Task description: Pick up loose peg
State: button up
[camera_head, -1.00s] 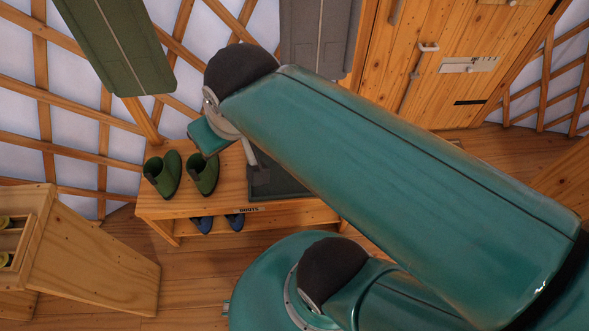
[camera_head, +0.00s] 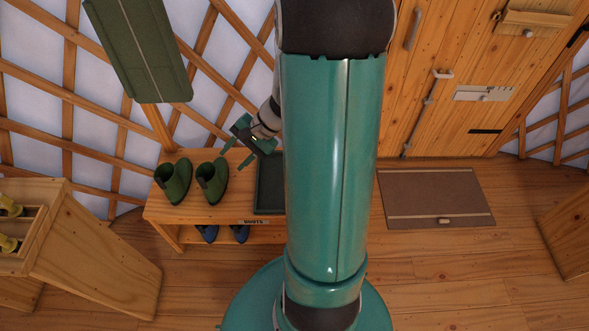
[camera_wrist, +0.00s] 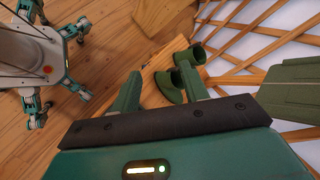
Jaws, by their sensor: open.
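I cannot make out a loose peg in either view. My gripper (camera_head: 237,153) is open and empty, above the wooden boot bench (camera_head: 200,213) near the lattice wall. In the wrist view its two green fingers (camera_wrist: 159,68) stand apart with nothing between them. The lattice wall (camera_head: 68,80) runs behind the bench, with white cloth between its slats. My arm hides part of the wall and bench in the head view.
Two green boots (camera_head: 174,182) and a dark tray (camera_head: 268,192) are on the bench, with blue shoes (camera_head: 208,233) below. A wooden cabinet (camera_head: 100,250) stands front left. A brown mat (camera_head: 436,198) lies by the door (camera_head: 450,100).

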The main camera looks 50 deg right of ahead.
jog(key=s+d+f+m+t+h, duration=0.35)
jog(key=d+f+m+t, duration=0.35)
jog(key=d+f+m, duration=0.8)
jog(key=s+d+f+m+h, duration=0.4)
jog(key=s+f+m, duration=0.1)
jog(key=f, duration=0.5)
jog(key=s+d+f+m+h, duration=0.35)
jog(key=s+f+m, duration=0.25)
jog(key=f, duration=0.3)
jog(key=shift+n+t, duration=0.3)
jog(key=shift+t, duration=0.2)
jog(key=x, duration=0.8)
jog(key=shift+s+f, duration=0.15)
jog(key=x, duration=0.5)
jog(key=shift+f, duration=0.2)
grip_shut()
